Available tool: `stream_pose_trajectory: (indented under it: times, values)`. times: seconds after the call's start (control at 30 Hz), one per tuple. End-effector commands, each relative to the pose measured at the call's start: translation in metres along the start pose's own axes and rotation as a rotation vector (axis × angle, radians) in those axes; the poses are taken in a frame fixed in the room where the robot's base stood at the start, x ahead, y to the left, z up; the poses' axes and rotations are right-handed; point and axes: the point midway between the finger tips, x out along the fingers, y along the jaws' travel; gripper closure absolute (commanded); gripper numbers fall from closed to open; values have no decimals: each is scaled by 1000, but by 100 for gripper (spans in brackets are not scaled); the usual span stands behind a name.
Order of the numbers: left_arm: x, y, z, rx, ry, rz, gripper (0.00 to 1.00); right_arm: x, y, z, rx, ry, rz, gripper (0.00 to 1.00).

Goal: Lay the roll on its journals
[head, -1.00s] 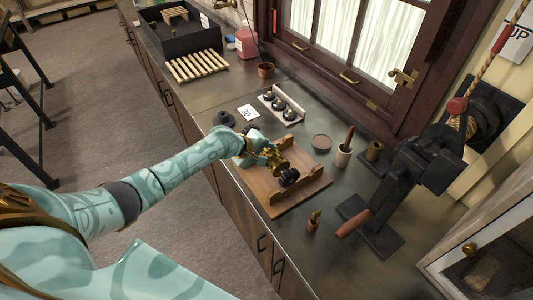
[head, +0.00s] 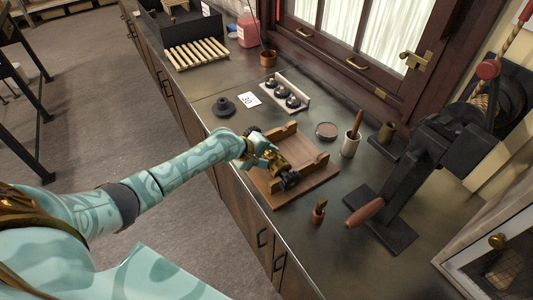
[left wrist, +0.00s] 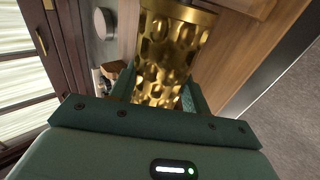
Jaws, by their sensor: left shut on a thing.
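The brass roll (head: 278,166) has a pitted, patterned surface and a black end (head: 291,180) on its near right side. My left gripper (head: 266,158) is shut on the roll. In the left wrist view the roll (left wrist: 172,50) lies between my teal fingers. The wooden cradle (head: 318,178) has a flat board and two raised side rails, the far one (head: 284,132) and the near one. The roll is over the cradle and slants across it. I cannot tell whether its ends touch the rails. My right gripper is not in view.
A black flanged part (head: 223,107) and a white card (head: 250,99) lie behind the cradle. A white rack (head: 303,104) holds several dark knobs. A black press (head: 410,180) stands at right.

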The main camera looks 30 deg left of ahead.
Motion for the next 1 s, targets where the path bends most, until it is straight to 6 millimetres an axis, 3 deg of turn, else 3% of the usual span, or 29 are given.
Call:
stream_pose_trajectory:
  times: [0.37, 0.4, 0.47, 0.77, 0.87, 1.0]
  values:
    - [2, 1, 0, -1, 1, 9, 100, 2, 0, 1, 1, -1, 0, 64]
    - [2, 1, 0, -1, 1, 9, 45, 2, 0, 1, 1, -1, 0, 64]
    - [2, 1, 0, -1, 1, 8, 28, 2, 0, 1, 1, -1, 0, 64]
    - [2, -5, 1, 0, -1, -5, 28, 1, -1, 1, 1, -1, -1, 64]
    - [-7, -3, 0, 1, 0, -3, 28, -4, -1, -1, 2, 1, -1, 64]
    - [-36, -1, 0, 2, 1, -1, 28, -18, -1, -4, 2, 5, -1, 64]
